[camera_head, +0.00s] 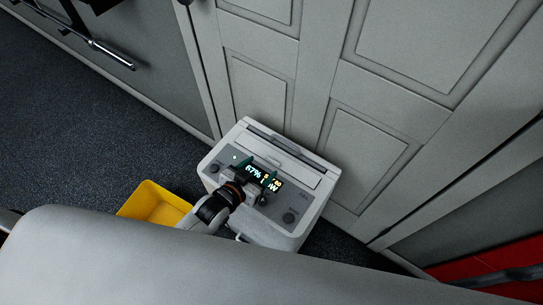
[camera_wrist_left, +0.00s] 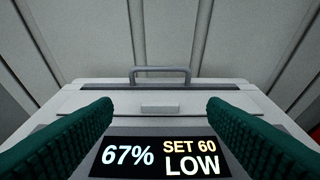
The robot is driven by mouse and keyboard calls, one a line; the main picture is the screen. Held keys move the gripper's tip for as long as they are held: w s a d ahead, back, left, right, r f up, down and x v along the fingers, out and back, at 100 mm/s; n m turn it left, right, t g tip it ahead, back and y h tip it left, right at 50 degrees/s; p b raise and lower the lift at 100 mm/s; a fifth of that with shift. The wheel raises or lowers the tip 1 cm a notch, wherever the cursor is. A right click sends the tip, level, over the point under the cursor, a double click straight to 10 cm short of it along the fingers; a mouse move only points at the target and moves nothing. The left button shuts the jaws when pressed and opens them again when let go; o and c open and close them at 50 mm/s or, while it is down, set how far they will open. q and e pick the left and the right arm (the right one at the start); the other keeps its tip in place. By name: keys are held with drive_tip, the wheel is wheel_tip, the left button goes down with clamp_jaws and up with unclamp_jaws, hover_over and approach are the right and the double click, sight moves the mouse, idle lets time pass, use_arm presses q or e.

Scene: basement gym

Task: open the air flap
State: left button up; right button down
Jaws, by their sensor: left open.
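A white dehumidifier (camera_head: 315,212) stands upright against the panelled doors, seen from above in the head view. Its top has a grey control panel with a lit display (camera_wrist_left: 160,157) reading 67%, SET 60, LOW. Behind the panel is the pale air flap (camera_head: 283,160), which appears flat and closed. In the left wrist view a small raised tab (camera_wrist_left: 161,110) shows at the flap's near middle. My left gripper (camera_head: 259,170) is open and empty above the display, its green fingers on either side, short of the flap. My right gripper is not in view.
A grey carry handle (camera_wrist_left: 160,72) stands at the top's back edge. Panelled doors (camera_head: 390,130) rise close behind. A yellow bin (camera_head: 155,203) is on the dark floor to the left. A red object (camera_head: 490,265) is at the lower right. Open floor (camera_head: 85,130) lies left.

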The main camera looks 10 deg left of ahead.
use_arm(q)
drive_tip(key=v, duration=0.5)
